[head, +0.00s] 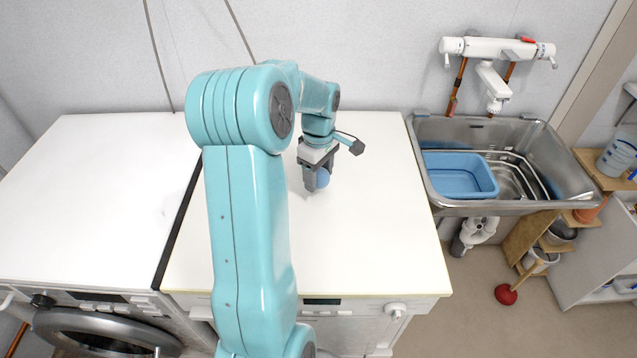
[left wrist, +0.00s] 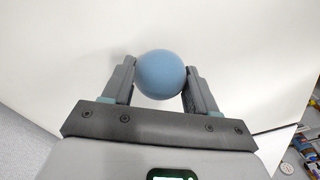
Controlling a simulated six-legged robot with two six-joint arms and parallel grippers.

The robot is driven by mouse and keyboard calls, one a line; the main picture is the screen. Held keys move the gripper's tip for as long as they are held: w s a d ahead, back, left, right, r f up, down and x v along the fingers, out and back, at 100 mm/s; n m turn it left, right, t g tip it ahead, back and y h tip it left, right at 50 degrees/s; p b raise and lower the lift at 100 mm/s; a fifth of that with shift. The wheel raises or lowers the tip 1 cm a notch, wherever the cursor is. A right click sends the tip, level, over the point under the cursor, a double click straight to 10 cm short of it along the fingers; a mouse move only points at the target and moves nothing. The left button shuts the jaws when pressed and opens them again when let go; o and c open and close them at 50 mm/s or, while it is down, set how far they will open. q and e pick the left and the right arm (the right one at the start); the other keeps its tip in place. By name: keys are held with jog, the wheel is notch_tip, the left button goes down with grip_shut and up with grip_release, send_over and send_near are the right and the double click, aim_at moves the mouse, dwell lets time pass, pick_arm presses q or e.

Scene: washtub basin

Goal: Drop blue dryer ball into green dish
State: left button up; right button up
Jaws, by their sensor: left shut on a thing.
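The blue dryer ball (head: 323,177) is between the fingers of my left gripper (head: 316,180), over the white top of the right-hand machine. In the left wrist view the ball (left wrist: 161,75) sits between the two fingertips of my left gripper (left wrist: 160,85), which is shut on it. I cannot tell whether the ball touches the white surface. The green dish is not seen in either view; my left arm hides part of the worktop. My right gripper is not in view.
Two white machine tops (head: 400,240) stand side by side with a dark gap between them. To the right is a steel sink (head: 578,185) with a blue basin (head: 462,190) inside. A white tap (head: 490,48) is above it. A red plunger (head: 506,294) stands on the floor.

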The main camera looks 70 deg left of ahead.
aim_at(319, 184)
pick_arm(q)
notch_tip(319, 184, down, 4)
jog(key=shift+r, duration=0.25)
jog(key=shift+f, duration=0.1)
jog(key=o, duration=1.1)
jog(key=shift+c, duration=0.2)
